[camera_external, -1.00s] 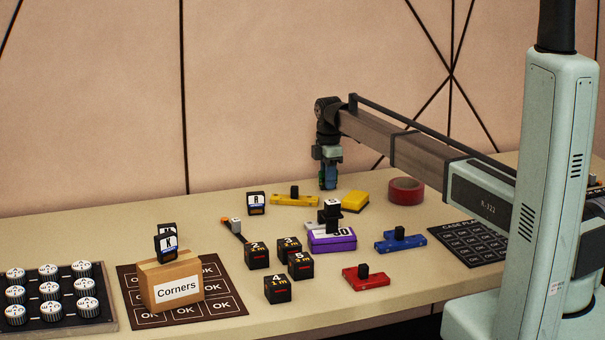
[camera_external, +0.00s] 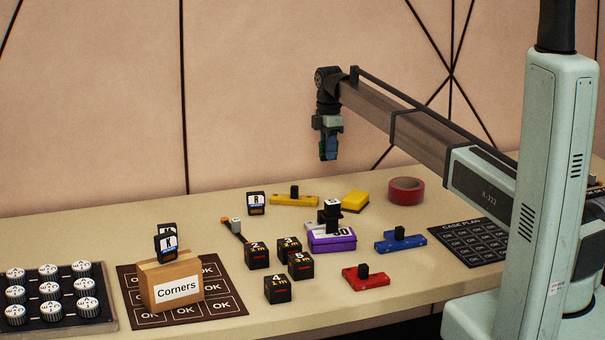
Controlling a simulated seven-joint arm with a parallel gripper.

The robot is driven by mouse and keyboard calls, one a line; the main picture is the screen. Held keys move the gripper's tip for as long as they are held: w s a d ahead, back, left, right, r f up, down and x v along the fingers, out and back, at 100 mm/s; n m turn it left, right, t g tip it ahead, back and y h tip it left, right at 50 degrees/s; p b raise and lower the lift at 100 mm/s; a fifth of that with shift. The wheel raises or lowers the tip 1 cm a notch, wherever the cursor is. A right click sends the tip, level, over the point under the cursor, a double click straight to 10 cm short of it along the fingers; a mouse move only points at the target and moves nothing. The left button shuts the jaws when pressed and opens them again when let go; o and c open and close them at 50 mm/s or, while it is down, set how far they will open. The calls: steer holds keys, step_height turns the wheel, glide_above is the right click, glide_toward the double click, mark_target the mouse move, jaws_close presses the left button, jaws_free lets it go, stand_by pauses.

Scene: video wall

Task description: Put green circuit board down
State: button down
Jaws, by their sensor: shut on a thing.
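My gripper (camera_external: 328,154) points down above the back of the table (camera_external: 105,225), near the wall. It is shut on the green circuit board (camera_external: 322,150), of which only a thin green edge shows at the left of the fingers. The rest of the board is hidden by the blue fingers. The gripper and board hang clear of the table, above and behind the yellow block (camera_external: 355,200) and the yellow bar (camera_external: 294,199).
A red tape roll (camera_external: 406,190) lies right of the yellow block. A purple case (camera_external: 332,240), a blue bar (camera_external: 400,240), a red bar (camera_external: 366,276) and several black numbered cubes (camera_external: 278,289) stand in front. The Corners box (camera_external: 172,282) sits on a dark mat (camera_external: 228,296) at left.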

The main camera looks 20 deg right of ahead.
steer(key=d+r, duration=0.1)
steer(key=d, duration=2.7)
steer(key=shift+r, duration=0.15)
steer(key=shift+f, duration=4.9)
steer(key=shift+f, duration=0.1)
steer(key=c, duration=1)
jaws_free()
step_height(320, 180, up, 12)
steer(key=shift+r, duration=0.15)
